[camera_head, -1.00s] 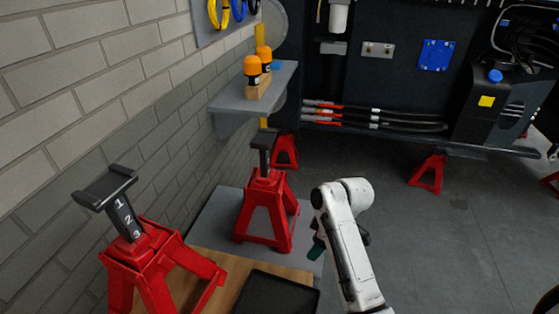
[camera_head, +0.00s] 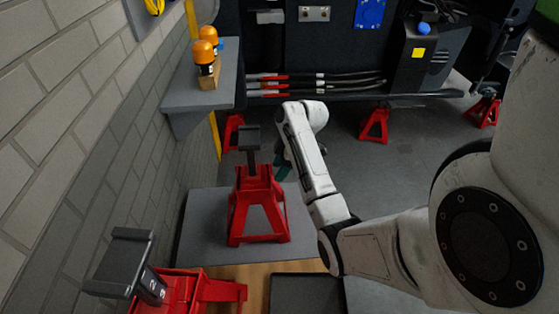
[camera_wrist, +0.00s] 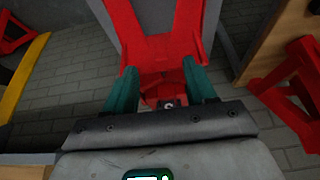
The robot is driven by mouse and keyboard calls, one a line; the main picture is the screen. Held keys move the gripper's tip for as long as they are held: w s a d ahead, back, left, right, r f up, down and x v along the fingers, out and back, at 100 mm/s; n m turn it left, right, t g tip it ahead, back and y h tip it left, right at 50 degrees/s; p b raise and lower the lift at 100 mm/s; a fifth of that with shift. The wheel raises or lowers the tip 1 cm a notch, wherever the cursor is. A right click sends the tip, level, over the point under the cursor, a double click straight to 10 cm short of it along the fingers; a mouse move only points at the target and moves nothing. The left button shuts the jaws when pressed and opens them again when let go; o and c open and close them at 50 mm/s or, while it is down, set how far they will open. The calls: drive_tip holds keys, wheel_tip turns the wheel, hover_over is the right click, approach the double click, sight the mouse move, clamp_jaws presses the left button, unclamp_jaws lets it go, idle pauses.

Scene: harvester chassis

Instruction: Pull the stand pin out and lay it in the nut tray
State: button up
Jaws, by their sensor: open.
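A red jack stand (camera_head: 258,212) with a black post stands upright on a grey platform, and red stand parts (camera_wrist: 165,45) fill the upper middle of the wrist view. My gripper (camera_wrist: 160,75) is open, its two green fingers apart with red metal beyond and between them. A small dark piece with a pale ring (camera_wrist: 168,104) shows between the fingers; I cannot tell whether it is the stand pin. In the head view my gripper (camera_head: 284,169) is at the stand's right, mostly hidden by my arm. A black tray (camera_head: 300,293), possibly the nut tray, lies at the bottom.
A second red jack stand (camera_head: 178,292) with a numbered post is at the lower left. A brick wall (camera_head: 60,150) runs along the left. A grey shelf (camera_head: 187,97) with orange-topped items juts out beyond the stand. Hoses (camera_head: 315,84) run along the dark chassis.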

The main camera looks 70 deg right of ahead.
sight(271, 183)
drive_tip(key=x, duration=0.8)
drive_tip(key=shift+p, duration=0.3)
clamp_jaws()
